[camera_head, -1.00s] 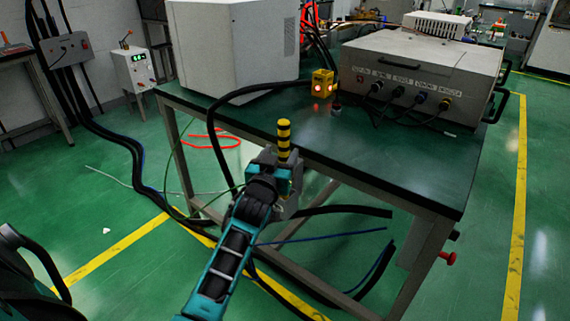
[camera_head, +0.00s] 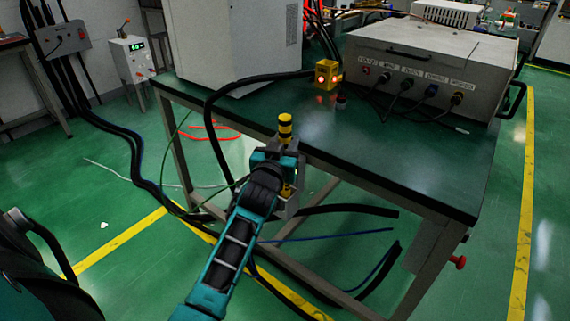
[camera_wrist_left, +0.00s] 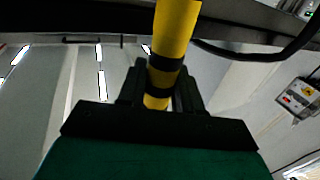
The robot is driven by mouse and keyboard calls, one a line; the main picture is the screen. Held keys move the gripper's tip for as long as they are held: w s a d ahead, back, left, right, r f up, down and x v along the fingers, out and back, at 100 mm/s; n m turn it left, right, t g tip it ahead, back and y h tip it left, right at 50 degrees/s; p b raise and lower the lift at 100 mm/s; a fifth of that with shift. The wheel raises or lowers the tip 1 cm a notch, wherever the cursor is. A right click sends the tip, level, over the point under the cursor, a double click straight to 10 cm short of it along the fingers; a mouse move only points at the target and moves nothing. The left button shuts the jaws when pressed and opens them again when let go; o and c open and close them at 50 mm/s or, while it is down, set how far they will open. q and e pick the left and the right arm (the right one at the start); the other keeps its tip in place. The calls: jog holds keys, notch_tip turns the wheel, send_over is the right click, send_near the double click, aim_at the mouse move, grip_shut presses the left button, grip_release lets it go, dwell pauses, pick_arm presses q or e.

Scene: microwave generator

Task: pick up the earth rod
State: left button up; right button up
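The earth rod (camera_head: 285,129), yellow with black bands, stands upright at the near edge of the table, at a grey holder (camera_head: 296,196). My left gripper (camera_head: 283,155) is at the rod, below its top. In the left wrist view the rod (camera_wrist_left: 174,35) passes between the two dark fingers (camera_wrist_left: 162,88). They sit close on both sides and look shut on it. A bit of yellow shows below the gripper in the head view; whether the rod's foot is in the holder is hidden. My right gripper is not in view.
The dark table (camera_head: 400,160) carries a grey instrument case (camera_head: 430,70) with cables, a yellow box with red lights (camera_head: 327,76) and a white cabinet (camera_head: 235,45). A thick black cable (camera_head: 208,120) loops left of the rod. Cables lie on the floor.

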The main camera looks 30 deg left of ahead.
pick_arm(q)
grip_shut()
jog(key=shift+r, duration=0.1)
dwell(0.3)
notch_tip(320, 180, up, 20)
jog(key=p, duration=0.6)
